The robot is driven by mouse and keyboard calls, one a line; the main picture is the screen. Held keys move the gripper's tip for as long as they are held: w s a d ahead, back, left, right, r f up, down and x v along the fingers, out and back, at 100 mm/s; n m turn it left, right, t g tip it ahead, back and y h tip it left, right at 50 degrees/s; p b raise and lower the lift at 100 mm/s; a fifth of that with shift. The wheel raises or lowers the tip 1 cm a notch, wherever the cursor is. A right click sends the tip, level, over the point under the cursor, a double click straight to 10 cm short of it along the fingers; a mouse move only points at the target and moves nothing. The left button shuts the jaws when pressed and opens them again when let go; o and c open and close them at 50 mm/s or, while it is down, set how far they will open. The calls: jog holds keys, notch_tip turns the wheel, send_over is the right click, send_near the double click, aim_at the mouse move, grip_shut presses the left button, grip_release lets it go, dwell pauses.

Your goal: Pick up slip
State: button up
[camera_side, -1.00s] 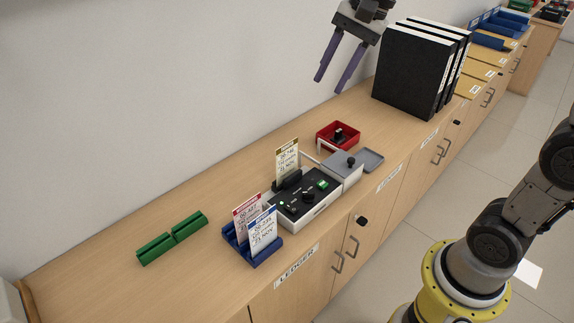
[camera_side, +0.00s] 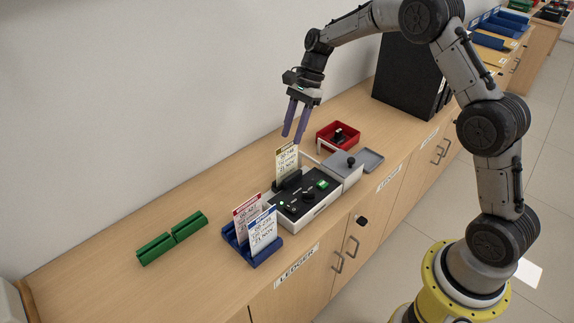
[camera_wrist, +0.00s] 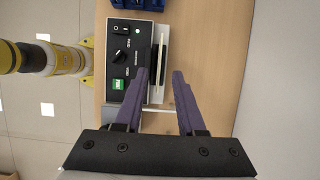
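A white slip with a gold top band (camera_side: 287,162) stands upright in a black holder (camera_side: 288,182) at the back edge of a black-topped console (camera_side: 305,205). A red-banded slip (camera_side: 245,214) and a blue-banded slip (camera_side: 263,232) stand in a blue rack (camera_side: 269,257) to its left. My gripper (camera_side: 293,139), with purple fingers, is open and empty above the gold-banded slip, pointing down. In the wrist view, the open fingers (camera_wrist: 162,74) lie on both sides of the line of the holder, where a thin pale edge shows.
A red tray (camera_side: 338,136) and a grey lidded box (camera_side: 344,168) stand right of the console. Black binders (camera_side: 408,75) stand farther back, partly hidden by my arm. A wall runs behind.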

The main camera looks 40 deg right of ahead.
aim_at(284, 159)
jog(key=x, duration=0.8)
jog(key=shift+a+f, duration=0.15)
jog(key=shift+a, duration=0.1)
grip_shut()
